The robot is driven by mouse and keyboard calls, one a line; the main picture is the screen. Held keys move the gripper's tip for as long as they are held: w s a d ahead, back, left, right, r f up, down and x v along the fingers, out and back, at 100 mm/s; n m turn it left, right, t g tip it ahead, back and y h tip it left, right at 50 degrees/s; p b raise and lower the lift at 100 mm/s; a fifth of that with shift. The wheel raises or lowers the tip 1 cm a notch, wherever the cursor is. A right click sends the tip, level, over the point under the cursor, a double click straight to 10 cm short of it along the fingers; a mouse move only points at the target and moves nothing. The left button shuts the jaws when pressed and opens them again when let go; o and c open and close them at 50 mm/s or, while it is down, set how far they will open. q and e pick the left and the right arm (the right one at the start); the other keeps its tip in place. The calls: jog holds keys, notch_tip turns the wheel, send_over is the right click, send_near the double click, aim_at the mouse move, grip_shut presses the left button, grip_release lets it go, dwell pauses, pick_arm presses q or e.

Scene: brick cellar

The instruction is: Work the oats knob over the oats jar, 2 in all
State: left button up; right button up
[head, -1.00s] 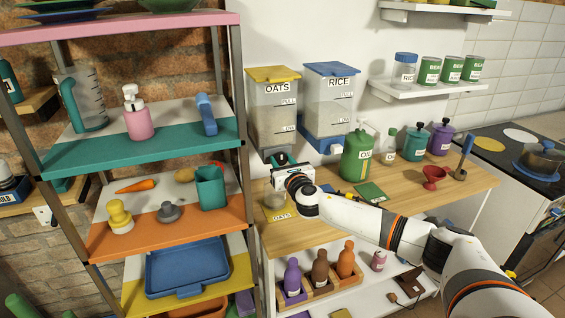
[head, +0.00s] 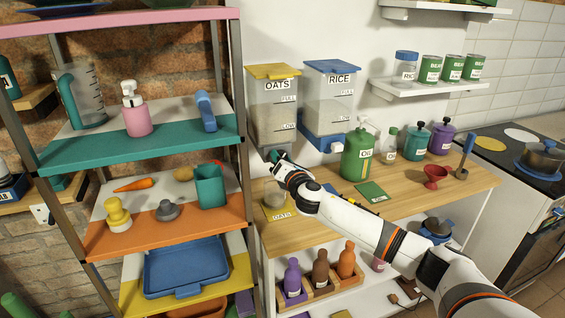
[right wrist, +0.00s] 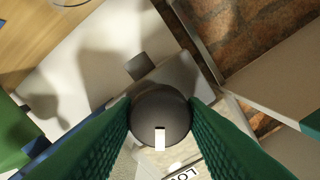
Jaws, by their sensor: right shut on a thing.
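The oats dispenser (head: 274,100), a clear bin with a yellow lid and an OATS label, hangs on the wall. My right gripper (head: 277,156) is at its lower front. In the right wrist view, its green fingers are shut on the dark round oats knob (right wrist: 160,112), which has a white mark on its face. In the head view the gripper mostly hides the knob. The oats jar (head: 274,194), small and clear, stands below on a yellow mat (head: 281,214) marked OATS; how full it is I cannot tell. My left gripper is out of view.
A rice dispenser (head: 329,95) with a blue lid hangs just to the right. An open shelf rack (head: 140,150) stands close on the left.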

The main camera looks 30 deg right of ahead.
jog(key=shift+m+b, duration=0.5)
jog(key=shift+m, duration=4.6)
jog(key=o, duration=1)
jog(key=shift+b+v, duration=1.05)
jog(key=shift+v, duration=4.95)
